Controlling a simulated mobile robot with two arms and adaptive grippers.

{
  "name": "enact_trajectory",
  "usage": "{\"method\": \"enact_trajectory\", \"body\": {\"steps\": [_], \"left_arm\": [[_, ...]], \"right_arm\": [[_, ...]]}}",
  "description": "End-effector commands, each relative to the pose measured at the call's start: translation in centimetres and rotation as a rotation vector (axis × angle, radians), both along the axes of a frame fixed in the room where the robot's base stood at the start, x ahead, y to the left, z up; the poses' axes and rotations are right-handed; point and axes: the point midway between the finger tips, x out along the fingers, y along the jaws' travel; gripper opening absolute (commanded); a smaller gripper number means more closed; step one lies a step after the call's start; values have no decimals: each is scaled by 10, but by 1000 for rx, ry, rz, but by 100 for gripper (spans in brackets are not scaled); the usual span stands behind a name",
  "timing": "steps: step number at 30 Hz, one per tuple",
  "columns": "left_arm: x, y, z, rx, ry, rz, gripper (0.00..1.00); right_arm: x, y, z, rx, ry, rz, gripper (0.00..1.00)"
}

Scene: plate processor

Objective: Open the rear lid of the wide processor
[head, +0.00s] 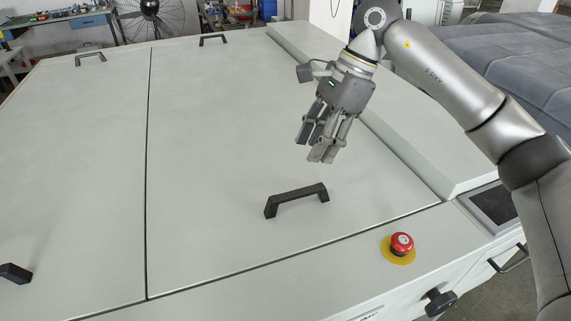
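The wide processor (210,281) fills most of the head view, with flat pale grey lids that lie shut. One lid (225,130) has a black handle (297,199) near its front edge and another black handle (213,38) at its far edge. The lid to its left (75,150) has a black handle (14,273) at the lower left and one (90,57) at the far edge. My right gripper (318,150) hangs above the right lid, beyond the near handle and apart from it, fingers pointing down. Its fingers look close together, with nothing seen in them. My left gripper is out of view.
A red emergency button (401,243) on a yellow disc sits on the front right rim. A black knob (439,301) and a dark screen (494,205) are nearby. A raised pale ledge (330,85) runs along the right side. A fan (150,15) stands behind.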

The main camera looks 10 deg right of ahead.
Motion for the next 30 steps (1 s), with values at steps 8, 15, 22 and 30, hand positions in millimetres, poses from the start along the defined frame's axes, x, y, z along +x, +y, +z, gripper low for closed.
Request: {"method": "enact_trajectory", "body": {"steps": [8, 15, 22, 30], "left_arm": [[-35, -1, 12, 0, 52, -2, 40], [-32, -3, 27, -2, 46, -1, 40], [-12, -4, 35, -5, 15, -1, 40], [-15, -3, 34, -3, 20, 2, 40]], "right_arm": [[-4, 13, -31, -1, 5, 0, 39], [-8, 30, -72, -1, 5, 1, 39], [-8, 39, -96, 0, 2, 1, 39], [-8, 40, -100, 0, 0, 0, 39]]}}
